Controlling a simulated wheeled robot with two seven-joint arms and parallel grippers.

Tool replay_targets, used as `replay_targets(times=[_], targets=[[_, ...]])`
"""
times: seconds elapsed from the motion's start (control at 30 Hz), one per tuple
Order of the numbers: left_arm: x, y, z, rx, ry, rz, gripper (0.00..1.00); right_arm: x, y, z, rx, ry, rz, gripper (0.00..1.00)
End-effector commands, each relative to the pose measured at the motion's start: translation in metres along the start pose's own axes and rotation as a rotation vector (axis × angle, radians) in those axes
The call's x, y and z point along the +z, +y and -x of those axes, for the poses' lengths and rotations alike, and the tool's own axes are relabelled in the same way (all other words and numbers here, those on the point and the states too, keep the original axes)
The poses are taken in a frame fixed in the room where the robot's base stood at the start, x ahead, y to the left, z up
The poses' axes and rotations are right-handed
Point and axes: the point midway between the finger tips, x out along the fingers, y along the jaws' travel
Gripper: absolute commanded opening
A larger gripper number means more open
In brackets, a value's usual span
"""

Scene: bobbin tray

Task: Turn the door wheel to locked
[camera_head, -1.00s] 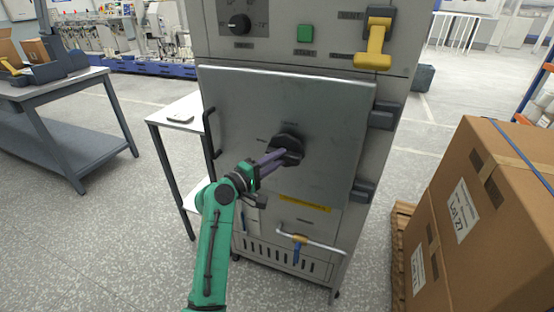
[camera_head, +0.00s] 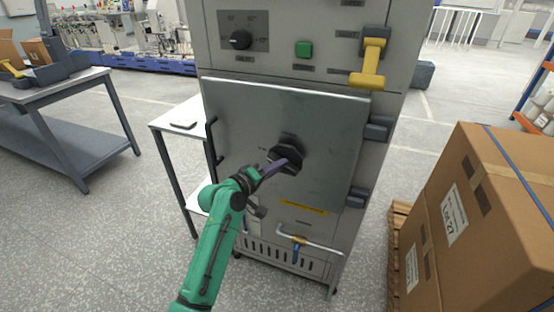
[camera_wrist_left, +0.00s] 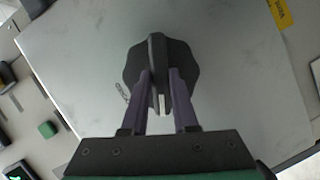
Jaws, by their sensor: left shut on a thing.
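The door wheel (camera_head: 287,152) is a dark lobed knob at the middle of the grey metal door (camera_head: 330,120) of the cabinet. In the left wrist view the wheel (camera_wrist_left: 180,62) has a raised dark bar with a white mark at its near end. My left gripper (camera_head: 280,164) reaches the wheel from the lower left. Its two purple fingers are shut on the wheel's bar, one on each side, as the left wrist view shows (camera_wrist_left: 161,92). The door looks closed. My right gripper is in neither current view.
Above the door are a black dial (camera_head: 240,39), a green button (camera_head: 303,49) and a yellow-handled lever (camera_head: 370,62). A pipe with a blue-handled valve (camera_head: 297,246) is below. Cardboard boxes (camera_head: 483,230) stand at the right, and a small white table (camera_head: 178,120) at the left.

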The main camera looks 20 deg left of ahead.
Motion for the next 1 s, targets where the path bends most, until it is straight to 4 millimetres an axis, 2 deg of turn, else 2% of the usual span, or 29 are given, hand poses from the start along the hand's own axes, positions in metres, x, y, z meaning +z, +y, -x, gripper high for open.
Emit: replay_targets(times=[0.03,0.5,0.73,1.0], targets=[[-0.003,0.006,0.002,-0.022,-0.003,-0.043,0.0,-0.001,0.0,0.015,0.0,0.0,0.0,0.5],[-0.001,0.01,0.001,-0.191,-0.004,-0.454,0.0,-0.007,0.001,0.079,0.0,0.0,-0.001,0.5],[0.001,0.01,0.0,-0.272,-0.003,-0.654,0.0,-0.009,0.002,0.103,0.0,0.001,-0.002,0.5],[0.004,0.009,-0.002,-0.358,-0.002,-0.865,0.0,-0.01,0.002,0.115,0.0,0.001,-0.002,0.5]])
